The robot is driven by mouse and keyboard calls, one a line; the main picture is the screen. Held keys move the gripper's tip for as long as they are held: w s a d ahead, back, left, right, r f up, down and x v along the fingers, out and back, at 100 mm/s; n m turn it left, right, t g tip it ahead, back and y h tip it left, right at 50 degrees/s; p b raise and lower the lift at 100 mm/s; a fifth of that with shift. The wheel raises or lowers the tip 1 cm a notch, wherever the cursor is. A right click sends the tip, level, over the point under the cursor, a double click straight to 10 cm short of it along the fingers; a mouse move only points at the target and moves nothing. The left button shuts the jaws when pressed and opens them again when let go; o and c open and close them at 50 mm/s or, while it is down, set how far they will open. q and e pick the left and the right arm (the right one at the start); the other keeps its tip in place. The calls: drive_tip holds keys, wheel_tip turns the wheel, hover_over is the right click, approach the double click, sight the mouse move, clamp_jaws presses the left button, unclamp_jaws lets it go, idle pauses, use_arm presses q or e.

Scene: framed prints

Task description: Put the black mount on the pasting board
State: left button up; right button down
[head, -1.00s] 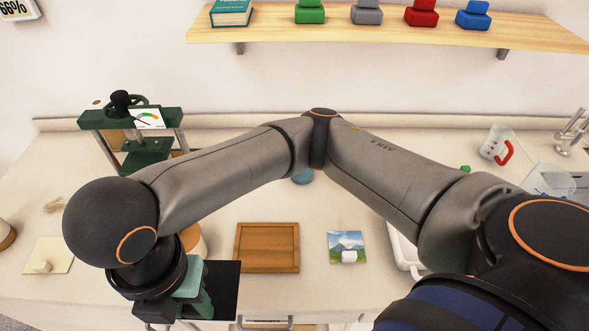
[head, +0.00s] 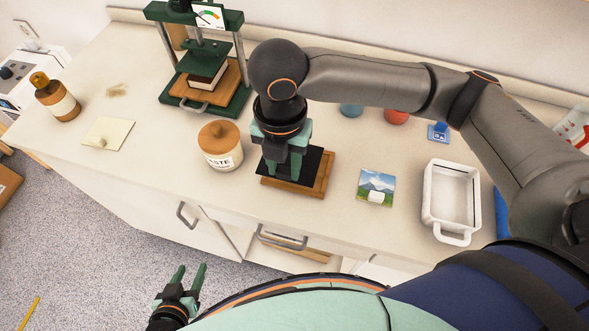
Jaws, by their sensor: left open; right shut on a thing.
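The black mount (head: 311,161) is a flat dark sheet over the wooden pasting board (head: 321,184). It covers much of the board, whose right and front edges show. I cannot tell whether the mount touches the board or is a little above it. My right gripper (head: 286,174) points down and is shut on the mount, hiding part of it. My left gripper (head: 189,280) is open and empty, low in front of the counter, away from the board.
A paste jar (head: 221,146) stands just left of the board. A landscape print (head: 376,183) with a small white object on it and a white tray (head: 450,198) lie to the right. A green press (head: 200,60) stands behind left. Bare counter lies between board and print.

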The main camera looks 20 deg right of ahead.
drive_tip(key=f, duration=0.1)
drive_tip(key=w+d+f, duration=0.1)
drive_tip(key=d+f, duration=0.1)
drive_tip(key=shift+w+f, duration=0.1)
drive_tip(key=shift+w, duration=0.25)
drive_tip(key=shift+w+d+f, duration=0.1)
drive_tip(key=shift+d+f, duration=0.05)
drive_tip(key=shift+f, duration=0.8)
drive_tip(key=shift+w+d+f, duration=0.1)
drive_tip(key=shift+f, duration=0.8)
drive_tip(key=shift+f, duration=0.15)
drive_tip(key=c, duration=0.5)
unclamp_jaws()
drive_tip(key=shift+c, duration=0.2)
wheel_tip(320, 180, up, 12)
drive_tip(key=shift+r+p, duration=0.2)
drive_tip(key=shift+p, duration=0.15)
